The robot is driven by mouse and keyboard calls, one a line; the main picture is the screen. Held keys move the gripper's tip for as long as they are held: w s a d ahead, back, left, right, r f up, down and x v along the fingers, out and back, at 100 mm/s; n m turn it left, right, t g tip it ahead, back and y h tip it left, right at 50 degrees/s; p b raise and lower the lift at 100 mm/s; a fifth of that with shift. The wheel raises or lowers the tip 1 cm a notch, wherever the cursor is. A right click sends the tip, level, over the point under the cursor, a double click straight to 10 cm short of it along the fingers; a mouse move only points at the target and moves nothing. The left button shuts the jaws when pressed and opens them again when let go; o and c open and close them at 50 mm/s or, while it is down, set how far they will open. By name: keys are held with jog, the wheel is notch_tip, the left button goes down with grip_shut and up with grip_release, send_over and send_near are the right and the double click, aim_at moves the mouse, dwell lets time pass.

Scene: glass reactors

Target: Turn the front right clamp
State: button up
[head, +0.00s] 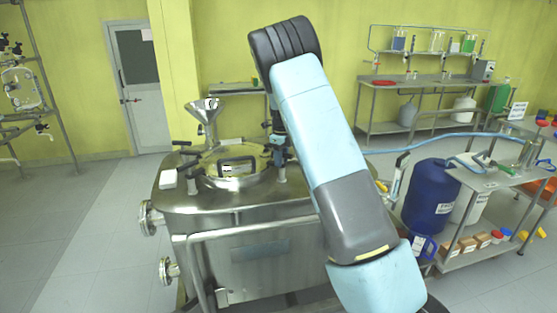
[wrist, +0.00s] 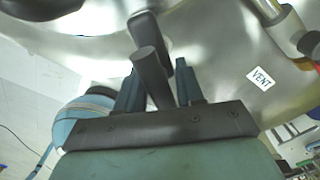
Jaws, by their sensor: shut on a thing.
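The steel reactor vessel (head: 240,215) stands in front of me, with a round lid (head: 215,178) on top. In the wrist view a dark grey clamp handle (wrist: 151,68) rises between my gripper's two fingers. My gripper (wrist: 158,76) is shut on this handle. In the head view my gripper (head: 279,150) reaches down at the right side of the lid, and my arm hides part of that side. A clamp post (head: 280,173) shows just below it at the lid's front right. The clamp's lower part is hard to make out.
A front rail (head: 250,228) runs across the vessel. A blue drum (head: 431,195) and a steel cart (head: 480,180) stand to the right.

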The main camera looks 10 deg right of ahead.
jog(key=o, duration=0.8)
jog(key=shift+d, duration=0.1)
jog(key=shift+c, duration=0.2)
jog(key=shift+r, duration=0.1)
notch_tip(320, 180, up, 14)
jog(key=shift+f, duration=0.25)
